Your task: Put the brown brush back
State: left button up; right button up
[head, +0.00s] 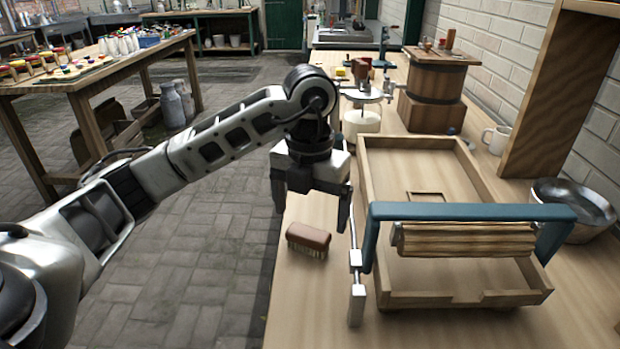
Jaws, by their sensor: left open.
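The brown brush (308,240) lies bristles down on the wooden bench top, near its left edge and left of the wooden tray. My left gripper (311,217) points down above and a little behind the brush. Its jaws are open, with one finger on each side, and nothing shows between them. The gripper looks apart from the brush, though the exact height gap is hard to judge. My right gripper is not in the picture.
A metal bowl (575,205), white mug (497,139) and wooden barrel (432,95) stand farther right and back.

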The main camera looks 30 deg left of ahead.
aim_at(310, 228)
pick_arm(q)
notch_tip(310, 228, up, 7)
jog(key=p, duration=0.1)
jog(key=shift+p, duration=0.3)
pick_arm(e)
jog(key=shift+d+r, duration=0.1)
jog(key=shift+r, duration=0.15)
